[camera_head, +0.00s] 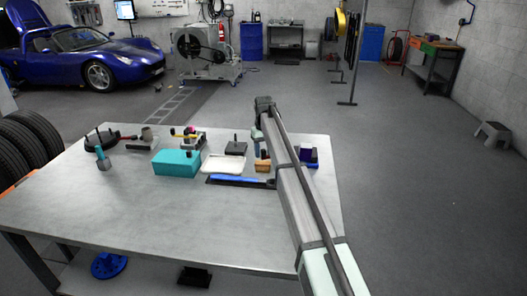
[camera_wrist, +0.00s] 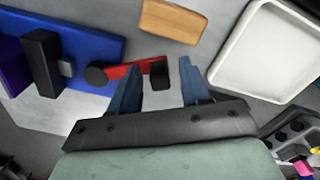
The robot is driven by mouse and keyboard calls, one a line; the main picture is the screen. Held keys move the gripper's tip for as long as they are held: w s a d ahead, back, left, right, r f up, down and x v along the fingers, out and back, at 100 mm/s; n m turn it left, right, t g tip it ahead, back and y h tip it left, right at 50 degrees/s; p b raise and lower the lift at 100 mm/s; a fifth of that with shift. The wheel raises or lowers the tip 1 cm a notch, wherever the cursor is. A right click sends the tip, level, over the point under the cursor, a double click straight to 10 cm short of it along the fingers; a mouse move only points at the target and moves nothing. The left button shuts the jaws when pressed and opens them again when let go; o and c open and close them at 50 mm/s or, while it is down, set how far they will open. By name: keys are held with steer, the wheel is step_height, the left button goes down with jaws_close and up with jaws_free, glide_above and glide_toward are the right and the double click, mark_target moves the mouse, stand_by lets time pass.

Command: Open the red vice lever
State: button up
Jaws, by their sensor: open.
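The red vice lever (camera_wrist: 126,70) shows in the wrist view as a short red bar. It runs from a round black pivot (camera_wrist: 96,76) to a black end grip (camera_wrist: 159,75). The pivot is beside a blue base (camera_wrist: 88,47) that carries a dark upright block (camera_wrist: 41,60). My gripper (camera_wrist: 160,66) is open, and the black end grip appears between its two blue-grey fingers. I cannot tell whether they touch it. In the head view my gripper (camera_head: 258,150) is over the table's right part, and my arm hides most of the blue-and-purple fixture (camera_head: 313,155).
A wooden block (camera_wrist: 173,20) and a white tray (camera_wrist: 267,50) are close to my gripper. On the table (camera_head: 110,215) are also a teal box (camera_head: 176,164), a blue bar (camera_head: 240,181) and several tools. The table's front is clear.

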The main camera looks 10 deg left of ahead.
steer(key=shift+r, duration=0.15)
step_height(320, 180, up, 14)
steer(key=shift+f, duration=0.25)
stand_by(0.3)
steer(key=s+a+f+n, duration=0.15)
steer(key=s+a, duration=0.25)
steer(key=a, duration=0.5)
steer(key=w+d+f+n+h, duration=0.1)
steer(key=d+f+n, duration=0.2)
steer(key=f+n, duration=0.1)
steer(key=w+d+f+n+t+h, duration=0.1)
steer(key=d+f+n, duration=0.2)
steer(key=n, duration=0.4)
steer(key=w+d+f+n+t+h, duration=0.1)
steer(key=w+d+f+n+h, duration=0.1)
steer(key=f+n, duration=0.3)
steer(key=shift+d+f+n, duration=0.1)
steer(key=shift+d+n, duration=0.15)
steer(key=shift+d, duration=0.25)
